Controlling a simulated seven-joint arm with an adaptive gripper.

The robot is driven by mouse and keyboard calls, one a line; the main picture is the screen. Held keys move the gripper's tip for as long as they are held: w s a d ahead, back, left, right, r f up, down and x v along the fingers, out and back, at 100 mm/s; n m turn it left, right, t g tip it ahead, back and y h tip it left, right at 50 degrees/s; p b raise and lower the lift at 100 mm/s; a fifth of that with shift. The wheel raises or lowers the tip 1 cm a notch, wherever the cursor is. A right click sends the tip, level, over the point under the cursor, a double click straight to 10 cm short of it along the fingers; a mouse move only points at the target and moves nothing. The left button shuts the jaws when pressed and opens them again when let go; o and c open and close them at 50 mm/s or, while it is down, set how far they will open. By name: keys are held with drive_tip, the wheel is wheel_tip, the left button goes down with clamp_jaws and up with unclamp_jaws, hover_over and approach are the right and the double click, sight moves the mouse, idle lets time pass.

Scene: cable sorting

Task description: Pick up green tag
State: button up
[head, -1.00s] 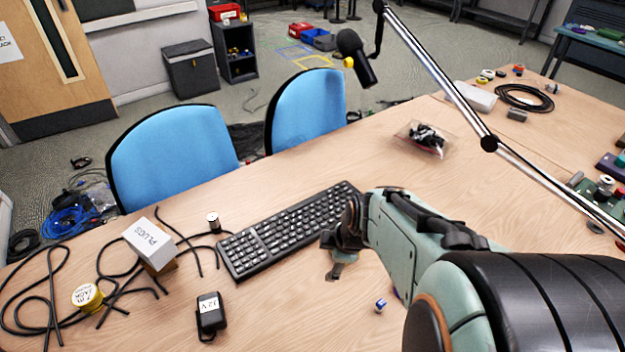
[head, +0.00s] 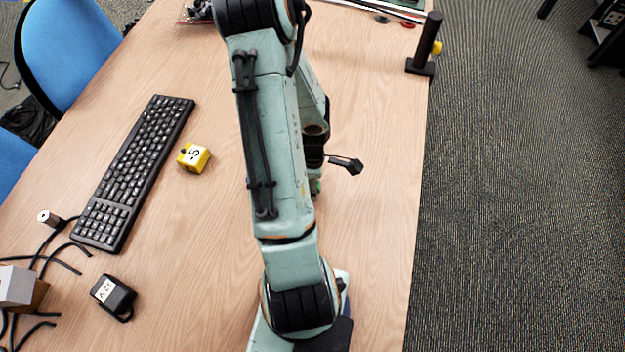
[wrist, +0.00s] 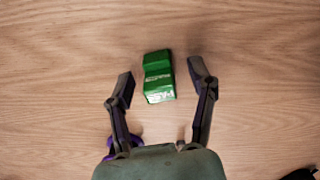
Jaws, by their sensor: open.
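The green tag (wrist: 158,77) is a small glossy block with white lettering, lying on the wooden table in the wrist view. My gripper (wrist: 160,80) is open, with one finger on each side of the tag and bare wood showing between each finger and the tag. In the head view my gripper (head: 330,170) is low over the right part of the table, mostly hidden by my arm. A small patch of green shows beneath it there.
A yellow block (head: 194,158) lies between the black keyboard (head: 133,172) and my arm. A black adapter (head: 114,296) is at the lower left. A black stand (head: 425,45) is at the right table edge. The table around the tag is clear.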

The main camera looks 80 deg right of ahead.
drive_tip(key=shift+f, duration=0.15)
drive_tip(key=c, duration=0.9)
